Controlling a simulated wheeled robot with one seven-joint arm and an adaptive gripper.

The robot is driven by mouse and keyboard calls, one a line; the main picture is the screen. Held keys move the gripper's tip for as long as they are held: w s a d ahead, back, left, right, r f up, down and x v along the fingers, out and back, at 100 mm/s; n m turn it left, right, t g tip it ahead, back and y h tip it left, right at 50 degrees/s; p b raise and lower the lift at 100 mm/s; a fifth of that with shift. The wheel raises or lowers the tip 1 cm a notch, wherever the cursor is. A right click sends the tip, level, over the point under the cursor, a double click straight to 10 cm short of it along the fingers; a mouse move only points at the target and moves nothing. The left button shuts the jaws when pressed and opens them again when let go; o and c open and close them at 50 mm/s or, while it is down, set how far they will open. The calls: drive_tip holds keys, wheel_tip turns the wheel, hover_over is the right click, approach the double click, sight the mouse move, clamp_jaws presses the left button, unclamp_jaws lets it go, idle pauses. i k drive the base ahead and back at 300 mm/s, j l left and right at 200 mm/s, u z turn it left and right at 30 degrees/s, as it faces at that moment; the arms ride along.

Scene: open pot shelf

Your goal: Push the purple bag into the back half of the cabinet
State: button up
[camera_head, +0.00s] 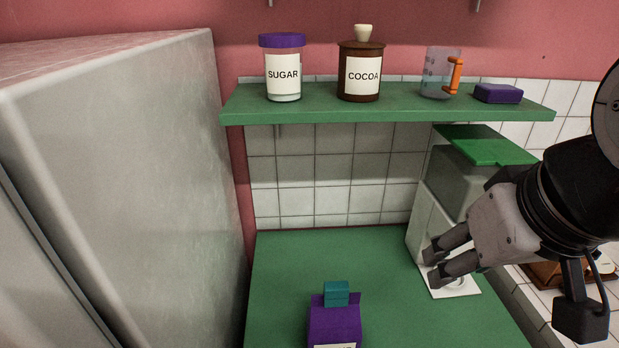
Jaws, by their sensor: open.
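The purple bag (335,325) stands on the green counter surface (350,260) near the bottom edge of the view. It has a teal clip (337,293) on top and part of a white label at its cut-off lower edge. My gripper (430,265) is open and empty, to the right of the bag and above the counter's right side, with its fingers pointing left. It is clear of the bag. No closed cabinet shows; an open green shelf (400,112) is on the wall above the counter.
A sugar jar (283,85), cocoa jar (360,85), measuring cup (438,75) with orange handle and purple box (498,93) stand on the shelf. A grey fridge (130,150) bounds the left. A white appliance with green lid (490,146) stands behind my gripper. The counter behind the bag is clear.

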sight(329, 328)
drive_tip(key=k+j, duration=0.3)
drive_tip(key=k, duration=0.2)
drive_tip(key=k+j, duration=0.25)
drive_tip(key=k, duration=0.2)
